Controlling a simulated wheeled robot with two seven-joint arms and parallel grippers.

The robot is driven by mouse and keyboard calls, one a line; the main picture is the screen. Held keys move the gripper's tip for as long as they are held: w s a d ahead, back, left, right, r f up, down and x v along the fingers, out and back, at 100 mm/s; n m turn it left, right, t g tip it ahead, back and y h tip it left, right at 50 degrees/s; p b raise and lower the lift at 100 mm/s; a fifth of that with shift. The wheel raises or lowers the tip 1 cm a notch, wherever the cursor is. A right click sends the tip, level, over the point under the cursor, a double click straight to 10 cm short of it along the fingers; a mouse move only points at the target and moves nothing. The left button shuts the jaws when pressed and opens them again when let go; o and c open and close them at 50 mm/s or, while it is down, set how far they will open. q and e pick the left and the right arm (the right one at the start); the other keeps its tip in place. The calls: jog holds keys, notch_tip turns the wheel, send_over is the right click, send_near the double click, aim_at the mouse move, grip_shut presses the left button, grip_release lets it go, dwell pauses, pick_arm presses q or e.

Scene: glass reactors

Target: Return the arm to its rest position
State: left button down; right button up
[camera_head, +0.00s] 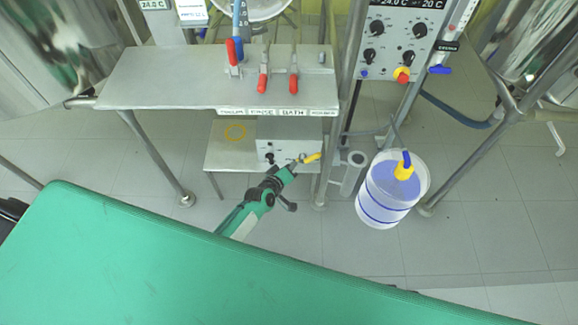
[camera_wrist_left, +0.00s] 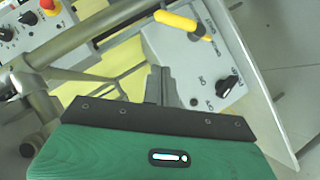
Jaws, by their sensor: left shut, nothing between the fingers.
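My left arm reaches in over the floor in the head view, with its left gripper (camera_head: 289,170) close in front of a small white control box (camera_head: 275,149) on the low shelf. In the left wrist view the two grey fingers (camera_wrist_left: 160,82) are together and empty, over the edge of the box panel (camera_wrist_left: 190,60). A yellow handle (camera_head: 312,158) on the box lies just beyond the fingertips. It also shows in the left wrist view (camera_wrist_left: 178,21), apart from the fingers. A black knob (camera_wrist_left: 228,86) sits to their right. My right gripper is not in view.
A metal shelf (camera_head: 150,80) with red-handled valves (camera_head: 263,82) stands above the box. A metal post (camera_head: 345,90) and a clear blue-banded bucket (camera_head: 378,212) stand to the right. A control panel (camera_head: 402,45) hangs higher up. Tiled floor (camera_head: 340,245) is clear around the arm.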

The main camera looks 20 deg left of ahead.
pick_arm(q)
jog(key=shift+s+r, duration=0.25)
jog(key=shift+s, duration=0.2)
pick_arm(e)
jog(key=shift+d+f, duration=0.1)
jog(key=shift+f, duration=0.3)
